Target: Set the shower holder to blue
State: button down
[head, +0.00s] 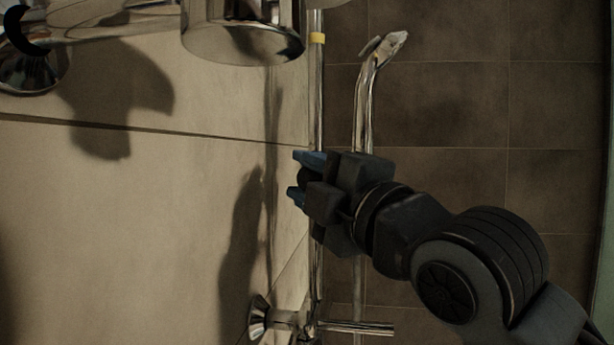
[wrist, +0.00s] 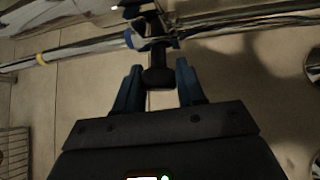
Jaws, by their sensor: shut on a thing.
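A chrome rail (head: 317,90) runs upright in the head view and crosses the top of the wrist view (wrist: 85,49). A yellow band (head: 317,38) marks it high up, also seen in the wrist view (wrist: 42,58). A blue band (wrist: 131,38) shows on the rail directly beside the dark shower holder (wrist: 158,76); they look close or touching. My gripper (wrist: 160,88) is shut on the holder's black knob, a blue finger on each side. In the head view my gripper (head: 298,176) covers most of the holder. A chrome hand shower (head: 364,105) stands beside the rail, tilted at its head.
A large chrome fixture (head: 243,32) hangs at the top left of the head view. A chrome valve with a bar (head: 355,328) sits at the bottom. A wire basket (wrist: 13,145) shows at the wrist view's left edge. Tiled walls lie close behind the rail.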

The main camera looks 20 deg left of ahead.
jog(key=shift+f, duration=0.25)
jog(key=c, duration=0.8)
grip_release()
jog(key=b+v, duration=0.1)
jog(key=v, duration=0.6)
jog(key=shift+s+d, duration=0.3)
